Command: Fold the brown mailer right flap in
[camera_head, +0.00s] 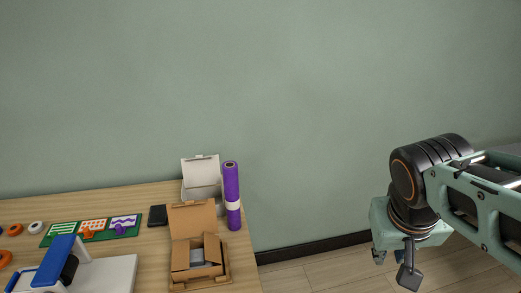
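The brown mailer (192,219) stands open near the right end of the table, its lid raised at the back. A grey item (197,254) lies inside it. The right flap (225,259) seems to stand out at the box's right side, but it is small and its exact angle is hard to tell. My gripper (394,267) hangs well to the right of the mailer, beyond the table's edge and over the floor. Its fingers point down and are spread apart, with nothing visible between them.
A purple roll (231,185) stands upright close behind the mailer's right side. An open white box (200,173) is behind the mailer. A black slab (157,215), a green board (75,237) and a blue-and-white machine (105,273) lie left. Space between table and gripper is clear.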

